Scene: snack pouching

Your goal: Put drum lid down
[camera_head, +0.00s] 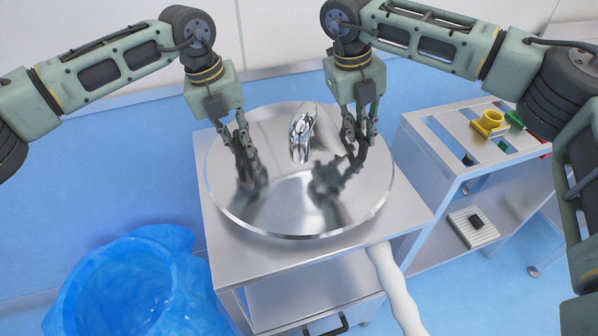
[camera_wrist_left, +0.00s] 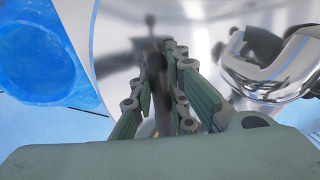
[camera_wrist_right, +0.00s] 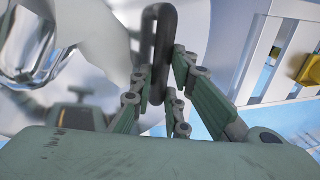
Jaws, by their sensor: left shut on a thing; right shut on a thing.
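The drum lid (camera_head: 300,205) is a large, round, mirror-like steel disc with a chrome fitting (camera_head: 302,135) at its middle. It is over the steel table (camera_head: 408,207), roughly level; I cannot tell whether it touches the top. My left gripper (camera_head: 247,172) is shut on a dark handle on the lid's left side, seen in the left wrist view (camera_wrist_left: 160,85). My right gripper (camera_head: 358,152) is shut on the dark handle on the right side, seen in the right wrist view (camera_wrist_right: 160,45). The lid's underside is hidden.
An open drum with a blue liner (camera_head: 130,285) stands at the lower left. A steel rack (camera_head: 430,145) at right holds yellow (camera_head: 490,122) and green (camera_head: 514,119) pieces, with a ribbed tray (camera_head: 474,228) below. A white pipe (camera_head: 394,285) runs by the table's front right.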

